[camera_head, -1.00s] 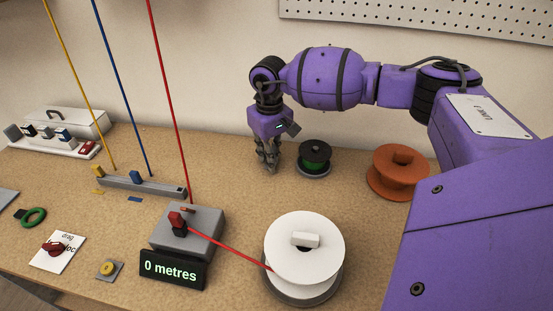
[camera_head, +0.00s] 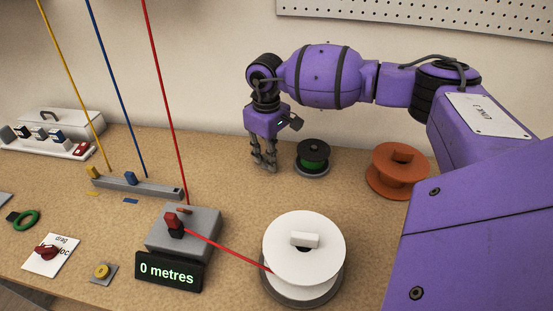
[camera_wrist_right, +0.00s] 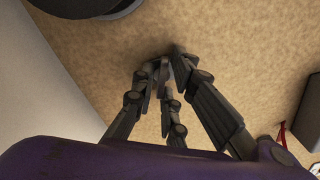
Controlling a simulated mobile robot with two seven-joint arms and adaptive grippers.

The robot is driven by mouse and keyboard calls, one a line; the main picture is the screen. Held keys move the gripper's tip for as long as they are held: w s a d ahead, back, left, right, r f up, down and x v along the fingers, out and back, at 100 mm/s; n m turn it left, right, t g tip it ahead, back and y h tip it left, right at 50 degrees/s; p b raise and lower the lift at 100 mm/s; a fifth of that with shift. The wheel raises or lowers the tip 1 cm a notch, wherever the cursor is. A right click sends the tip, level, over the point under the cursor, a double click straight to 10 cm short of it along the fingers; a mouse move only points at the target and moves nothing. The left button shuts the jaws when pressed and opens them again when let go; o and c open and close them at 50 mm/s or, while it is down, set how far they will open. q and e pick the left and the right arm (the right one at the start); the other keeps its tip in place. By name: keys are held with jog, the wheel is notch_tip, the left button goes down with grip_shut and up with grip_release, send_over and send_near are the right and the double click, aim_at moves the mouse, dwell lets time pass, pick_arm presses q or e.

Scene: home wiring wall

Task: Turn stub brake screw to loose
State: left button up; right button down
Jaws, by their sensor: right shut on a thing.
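My right gripper (camera_head: 264,164) points down over the bench, just left of the black and green spool (camera_head: 313,156). In the right wrist view its fingers (camera_wrist_right: 165,72) come together low over the bench top; whatever is between them is hidden. A dark red knob (camera_head: 46,252) sits on a white card (camera_head: 41,267) at the front left, far from the gripper. The card reads "drag" and part of another word. I cannot tell whether this knob is the stub brake screw. My left gripper is not in view.
A white reel (camera_head: 303,252) stands at the front, its red wire running to a grey box (camera_head: 201,231) with a "0 metres" display (camera_head: 167,273). An orange spool (camera_head: 398,170) stands at the back right. A grey strip (camera_head: 150,190) lies left of the gripper, with bare bench between.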

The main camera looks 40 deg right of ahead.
aim_at(266, 157)
jog(key=shift+w+a+n+b, duration=0.1)
jog(key=shift+a+n+b, duration=0.25)
jog(key=shift+n, duration=0.25)
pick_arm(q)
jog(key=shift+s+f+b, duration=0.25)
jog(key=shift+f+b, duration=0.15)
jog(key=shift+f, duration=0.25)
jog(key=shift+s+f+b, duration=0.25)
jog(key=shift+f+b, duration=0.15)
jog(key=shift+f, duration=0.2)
pick_arm(e)
jog(key=shift+n, duration=0.4)
jog(key=c, duration=1.7)
grip_release()
jog(key=shift+r, duration=0.1)
jog(key=shift+d, duration=0.1)
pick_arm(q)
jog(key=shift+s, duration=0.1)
pick_arm(e)
notch_tip(266, 157, up, 12)
jog(key=shift+r, duration=0.1)
